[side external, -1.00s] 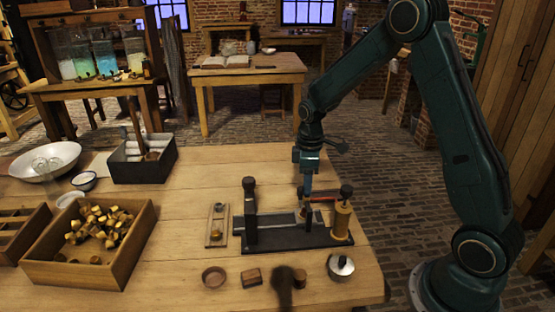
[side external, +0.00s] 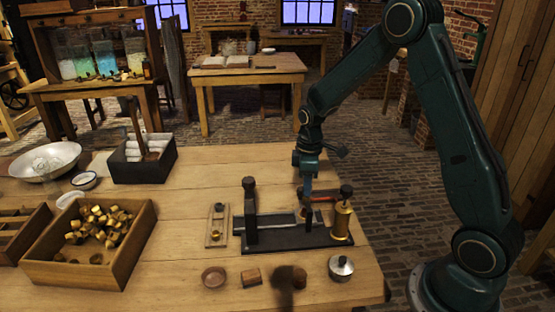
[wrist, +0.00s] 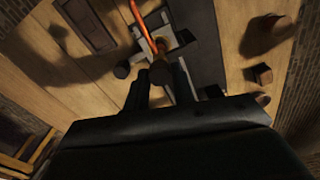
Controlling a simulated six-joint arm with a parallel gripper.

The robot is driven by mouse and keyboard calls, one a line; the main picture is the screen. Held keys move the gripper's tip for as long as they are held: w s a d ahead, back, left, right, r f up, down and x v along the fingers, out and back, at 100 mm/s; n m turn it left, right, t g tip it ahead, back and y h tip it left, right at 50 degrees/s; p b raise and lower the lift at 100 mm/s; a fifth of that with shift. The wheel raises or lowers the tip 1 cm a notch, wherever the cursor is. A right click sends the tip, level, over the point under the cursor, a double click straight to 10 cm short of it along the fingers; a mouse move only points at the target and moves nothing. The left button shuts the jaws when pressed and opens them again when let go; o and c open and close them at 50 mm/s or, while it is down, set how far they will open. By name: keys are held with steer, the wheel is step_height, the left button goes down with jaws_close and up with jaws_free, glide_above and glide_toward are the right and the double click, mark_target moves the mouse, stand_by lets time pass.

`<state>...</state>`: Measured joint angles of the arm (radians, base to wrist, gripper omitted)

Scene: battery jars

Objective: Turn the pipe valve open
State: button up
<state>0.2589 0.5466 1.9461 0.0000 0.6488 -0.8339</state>
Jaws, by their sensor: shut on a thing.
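A dark metal rig (side external: 285,237) stands on the near right part of the table. It has a black upright post (side external: 250,212) on its left and a brass cylinder (side external: 341,220) with a dark knob on its right. An orange-red bar (side external: 326,198) runs between my gripper and the cylinder. My gripper (side external: 307,205) points down over the rig. In the wrist view, the orange bar (wrist: 142,33) leads to a dark round knob (wrist: 160,73) at my fingers (wrist: 162,85), which are shut on it. I cannot tell how far the valve is turned.
A wooden tray (side external: 88,270) of brass pieces and a black box (side external: 145,170) of white rolls stand on the left. A small wooden plate (side external: 217,238) lies left of the rig. A lidded pot (side external: 341,268) and small wooden pieces (side external: 251,277) lie in front.

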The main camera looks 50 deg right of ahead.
steer(key=shift+m, duration=0.3)
steer(key=m, duration=0.8)
steer(key=shift+m, duration=0.3)
steer(key=m, duration=0.4)
steer(key=shift+m, duration=2.3)
steer(key=o, duration=1)
steer(key=shift+r, duration=0.1)
